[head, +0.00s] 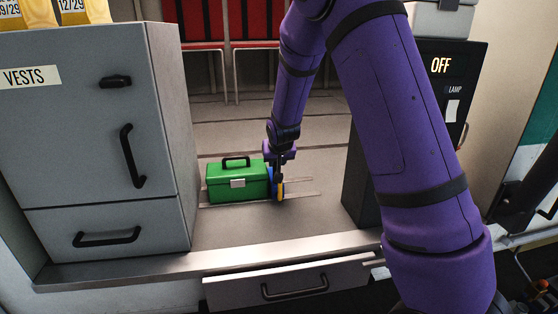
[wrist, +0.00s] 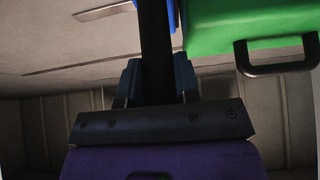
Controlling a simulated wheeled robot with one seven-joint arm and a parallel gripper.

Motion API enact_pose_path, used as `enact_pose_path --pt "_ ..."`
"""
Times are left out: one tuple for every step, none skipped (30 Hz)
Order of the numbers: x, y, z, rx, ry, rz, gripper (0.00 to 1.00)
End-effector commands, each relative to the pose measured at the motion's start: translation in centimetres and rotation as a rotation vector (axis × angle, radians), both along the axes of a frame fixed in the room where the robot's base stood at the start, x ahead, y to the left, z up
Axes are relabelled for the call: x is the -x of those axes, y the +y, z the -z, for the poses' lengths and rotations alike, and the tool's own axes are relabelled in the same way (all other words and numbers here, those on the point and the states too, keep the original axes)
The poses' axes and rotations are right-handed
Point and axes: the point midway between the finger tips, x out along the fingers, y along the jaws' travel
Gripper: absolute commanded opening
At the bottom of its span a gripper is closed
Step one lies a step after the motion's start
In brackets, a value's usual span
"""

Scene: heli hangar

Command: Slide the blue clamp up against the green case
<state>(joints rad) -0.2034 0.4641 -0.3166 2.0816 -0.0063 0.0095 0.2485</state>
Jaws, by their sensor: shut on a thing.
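The green case (head: 238,184) stands on the counter with its black handle up; it also shows at the upper right in the wrist view (wrist: 222,32). The blue clamp (head: 271,176) is at the case's right side, mostly hidden by my gripper, with a yellow part showing low down. Only a sliver of the clamp shows at the top of the wrist view (wrist: 171,14). My gripper (head: 279,182) points down and is shut on the clamp. Clamp and case look very close; I cannot tell whether they touch.
A grey cabinet (head: 100,130) labelled VESTS stands left of the case. A dark box with an OFF display (head: 460,80) stands at the right, behind my arm. Thin strips (head: 303,194) lie on the counter by the case. The counter in front (head: 250,228) is clear.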

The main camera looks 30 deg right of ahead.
Motion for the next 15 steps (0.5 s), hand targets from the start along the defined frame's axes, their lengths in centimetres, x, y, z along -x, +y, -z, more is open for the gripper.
enact_pose_path --pt "-0.1 0.3 0.1 0.0 0.001 -0.002 0.06" --pt "-0.1 0.4 0.1 0.0 0.001 -0.002 0.06" --pt "-0.1 0.6 0.1 0.0 0.001 -0.002 0.06" --pt "-0.2 0.7 0.1 0.0 0.001 -0.002 0.06" --pt "-0.2 0.9 0.1 0.0 0.001 -0.002 0.06" --pt "-0.3 1.0 0.1 0.0 0.001 -0.002 0.06" --pt "-0.3 1.1 0.1 0.0 0.001 -0.001 0.06" --pt "-0.3 1.3 0.1 0.0 0.001 -0.001 0.06" --pt "-0.4 1.4 0.1 0.0 0.001 -0.001 0.06" --pt "-0.4 1.6 0.1 0.0 0.001 -0.001 0.06" --pt "-0.4 1.7 0.1 -0.001 0.001 -0.003 0.06" --pt "-0.5 1.9 0.0 0.0 0.0 -0.003 0.06" --pt "-0.5 2.0 0.0 0.0 0.0 -0.001 0.06" --pt "-0.5 2.1 0.0 0.0 0.0 -0.001 0.06" --pt "-0.6 2.2 0.0 0.0 0.0 -0.001 0.06"
